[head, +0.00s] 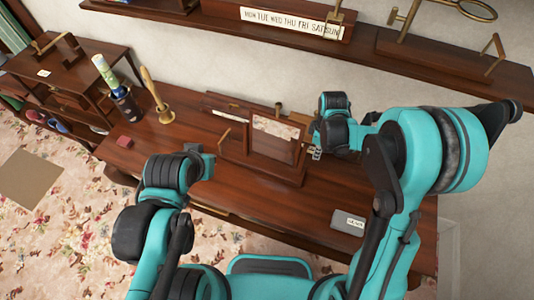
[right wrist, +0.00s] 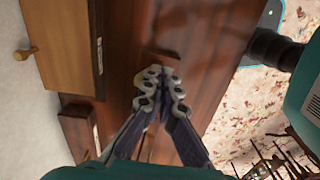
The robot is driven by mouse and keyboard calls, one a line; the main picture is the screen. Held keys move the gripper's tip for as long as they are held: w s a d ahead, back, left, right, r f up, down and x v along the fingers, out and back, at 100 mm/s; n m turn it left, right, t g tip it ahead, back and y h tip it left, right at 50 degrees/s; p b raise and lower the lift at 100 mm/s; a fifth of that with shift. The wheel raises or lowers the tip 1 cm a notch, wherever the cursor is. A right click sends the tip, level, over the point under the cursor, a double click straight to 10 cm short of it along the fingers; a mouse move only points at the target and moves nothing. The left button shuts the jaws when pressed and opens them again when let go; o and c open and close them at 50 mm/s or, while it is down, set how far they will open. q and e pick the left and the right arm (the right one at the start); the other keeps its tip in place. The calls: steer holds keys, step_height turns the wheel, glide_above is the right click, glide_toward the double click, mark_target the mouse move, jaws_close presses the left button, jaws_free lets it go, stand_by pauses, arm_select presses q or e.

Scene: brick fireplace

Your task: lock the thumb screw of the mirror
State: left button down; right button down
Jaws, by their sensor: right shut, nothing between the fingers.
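A brass hand bell (head: 158,100) and a dark bottle-like holder (head: 124,101) stand on the desk's left. A small red box (head: 124,142) sits near them. A grey labelled case (head: 347,222) lies at front right. A wall shelf (head: 300,40) runs behind.

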steer(key=shift+s+a+r+p, duration=0.1)
steer(key=shift+s+r+p, duration=0.15)
steer(key=shift+r+p, duration=0.6)
steer(key=shift+w+r+b, duration=0.1)
steer(key=shift+r+b, duration=0.1)
steer(key=shift+b, duration=0.1)
steer(key=shift+w+d, duration=0.25)
steer(key=shift+w, duration=0.25)
steer(key=shift+f, duration=0.2)
steer(key=shift+r+b, duration=0.1)
steer(key=shift+b, duration=0.25)
step_height(320, 180, up, 7)
steer(key=p, duration=0.4)
